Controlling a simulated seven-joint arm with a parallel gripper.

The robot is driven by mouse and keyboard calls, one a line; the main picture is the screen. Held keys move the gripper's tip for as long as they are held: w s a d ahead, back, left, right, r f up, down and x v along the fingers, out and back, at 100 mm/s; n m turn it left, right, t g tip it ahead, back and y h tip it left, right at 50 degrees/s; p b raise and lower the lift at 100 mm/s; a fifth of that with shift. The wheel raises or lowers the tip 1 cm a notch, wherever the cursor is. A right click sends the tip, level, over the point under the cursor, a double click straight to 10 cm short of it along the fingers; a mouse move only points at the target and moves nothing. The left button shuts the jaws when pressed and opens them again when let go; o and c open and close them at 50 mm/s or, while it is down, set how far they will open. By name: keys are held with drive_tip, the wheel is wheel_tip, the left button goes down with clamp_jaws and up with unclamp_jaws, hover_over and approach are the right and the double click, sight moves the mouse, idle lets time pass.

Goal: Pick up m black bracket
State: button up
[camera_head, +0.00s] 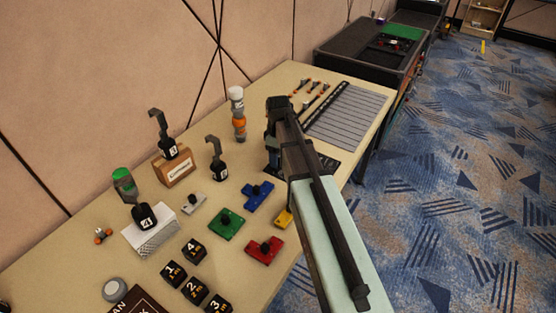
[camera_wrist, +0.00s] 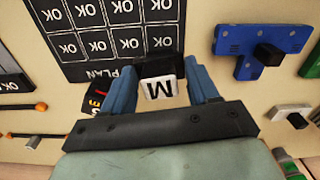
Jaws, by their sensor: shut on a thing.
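The m black bracket (camera_wrist: 160,85) shows in the wrist view as a black block with a white face marked M. It sits between the two blue-grey fingers of my gripper (camera_wrist: 163,88), which is shut on it. In the head view my gripper (camera_head: 273,155) is low over the right part of the table, and the arm hides most of the bracket there. I cannot tell whether the bracket touches the table.
A black OK board (camera_wrist: 115,35) lies beside the bracket. A blue piece (camera_head: 257,195), green piece (camera_head: 226,223) and red piece (camera_head: 264,250) lie left of the arm. Other hooked black brackets (camera_head: 218,160) stand farther left. A grey slatted mat (camera_head: 345,117) lies beyond.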

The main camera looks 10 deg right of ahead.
drive_tip(key=shift+c, duration=1.1)
drive_tip(key=shift+r, duration=0.1)
